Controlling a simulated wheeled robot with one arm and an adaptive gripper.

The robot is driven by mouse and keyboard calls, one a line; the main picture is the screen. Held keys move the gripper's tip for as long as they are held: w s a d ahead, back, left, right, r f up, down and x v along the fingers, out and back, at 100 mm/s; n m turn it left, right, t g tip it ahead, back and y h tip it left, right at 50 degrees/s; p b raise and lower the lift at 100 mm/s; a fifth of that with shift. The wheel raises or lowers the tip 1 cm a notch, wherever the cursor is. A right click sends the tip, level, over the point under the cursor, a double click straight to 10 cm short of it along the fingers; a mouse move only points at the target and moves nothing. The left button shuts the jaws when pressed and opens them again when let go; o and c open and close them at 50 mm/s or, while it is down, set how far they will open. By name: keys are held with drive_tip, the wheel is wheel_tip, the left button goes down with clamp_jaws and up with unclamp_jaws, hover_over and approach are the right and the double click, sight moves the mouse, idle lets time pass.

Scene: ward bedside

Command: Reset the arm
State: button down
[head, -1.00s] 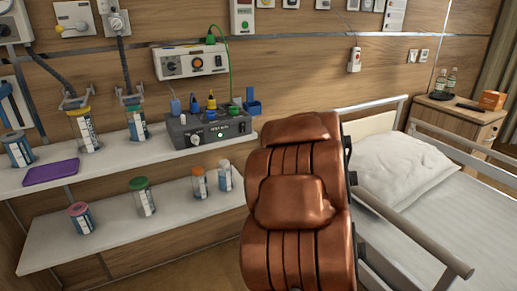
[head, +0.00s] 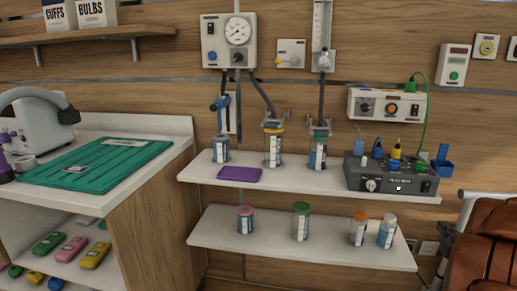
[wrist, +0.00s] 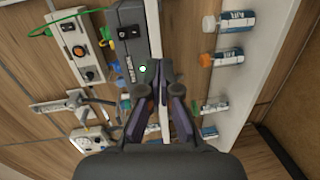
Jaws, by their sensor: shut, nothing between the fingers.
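My gripper (wrist: 157,78) shows in the wrist view, its dark fingers drawn together and empty. It is in front of the wall shelves, with the grey device box (wrist: 132,45) beyond its fingertips. The view is turned on its side, and I cannot tell how far the fingers are from the shelf. My arm and gripper do not show in the head view.
In the head view, the upper shelf (head: 300,187) holds jars, a purple pad (head: 239,174) and the grey device box (head: 392,176). More jars stand on the lower shelf (head: 290,253). A counter (head: 172,135) is left, a brown padded chair (head: 485,255) right.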

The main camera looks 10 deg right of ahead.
drive_tip(key=s+a+f+m+g, duration=0.2)
drive_tip(key=a+f+m+g, duration=0.1)
drive_tip(key=a, duration=0.3)
drive_tip(key=s+a+f+m+g+y, duration=0.1)
drive_tip(key=s+a+f+m+g, duration=0.1)
drive_tip(key=a+m+g, duration=0.3)
drive_tip(key=s+a+f+m+g, duration=0.2)
drive_tip(key=s+a+f, duration=0.1)
drive_tip(key=a, duration=0.3)
drive_tip(key=s+a+m+g+y, duration=0.3)
drive_tip(key=s+a+g+y, duration=0.3)
drive_tip(key=s+a, duration=1.35)
wheel_tip(320, 180, up, 23)
drive_tip(key=s+a+g+h+p, duration=0.1)
drive_tip(key=a+p, duration=0.1)
drive_tip(key=p, duration=2)
drive_tip(key=shift+s+r, duration=0.2)
drive_tip(key=shift+s, duration=0.1)
